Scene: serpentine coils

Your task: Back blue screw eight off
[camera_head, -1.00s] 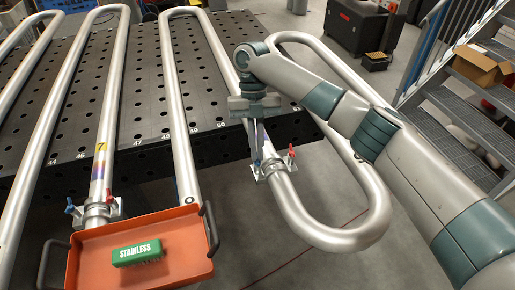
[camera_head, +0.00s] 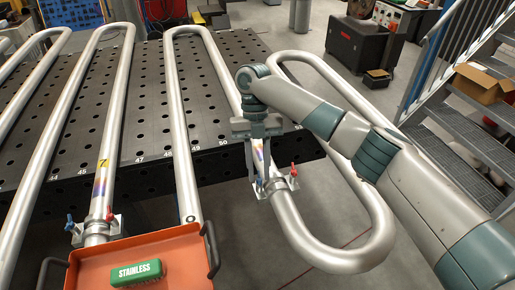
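My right gripper (camera_head: 258,181) points down at the clamp (camera_head: 279,184) on the right-hand steel tube. Its fingertips are at the left side of this clamp, where the blue screw sits. The fingers largely cover that screw, and I cannot tell whether they grip it. The clamp's red screw (camera_head: 294,170) stands clear on the right. A number eight is not readable here. The tube marked 7 (camera_head: 103,163) has its own clamp (camera_head: 97,230), with a blue screw (camera_head: 70,219) on the left and a red one (camera_head: 109,215) on the right. My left gripper is out of view.
An orange tray (camera_head: 190,252) with dark handles holds a green STAINLESS brush (camera_head: 137,272) at the front. Bent steel tubes cross the black perforated table (camera_head: 143,120). Metal stairs (camera_head: 465,140) with a cardboard box (camera_head: 483,84) stand at the right.

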